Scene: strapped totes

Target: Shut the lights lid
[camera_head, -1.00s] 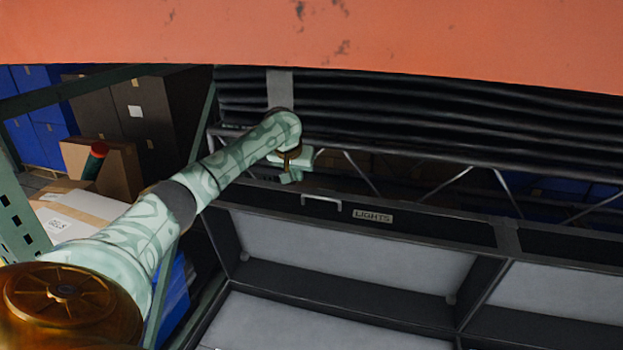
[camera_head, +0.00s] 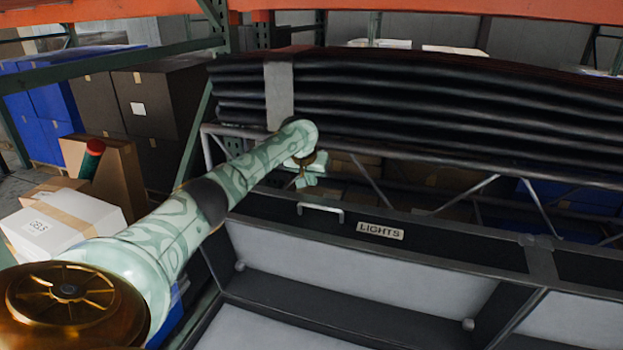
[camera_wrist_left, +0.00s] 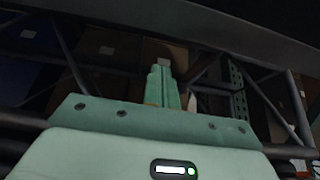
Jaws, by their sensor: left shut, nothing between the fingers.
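A black strip with a LIGHTS label (camera_head: 380,231) and a pale bar handle (camera_head: 320,210) runs along the far edge of a dark-framed compartment. A grey-white panel (camera_head: 360,268) lies below the strip, facing me; I cannot tell clearly where lid and compartment meet. My left gripper (camera_head: 309,182) is at the far side, just above and slightly left of the handle in the head view, seemingly apart from it. Its shut, empty fingers also show in the left wrist view (camera_wrist_left: 164,88), pointing at dark metal bars. My right gripper is out of view.
Black ribbed rolls (camera_head: 430,110) bound by a grey strap (camera_head: 279,95) lie behind the gripper above a metal truss (camera_head: 450,195). A white box (camera_head: 65,222) and a cardboard box (camera_head: 115,175) stand left of my arm. Orange rack beams cross the top.

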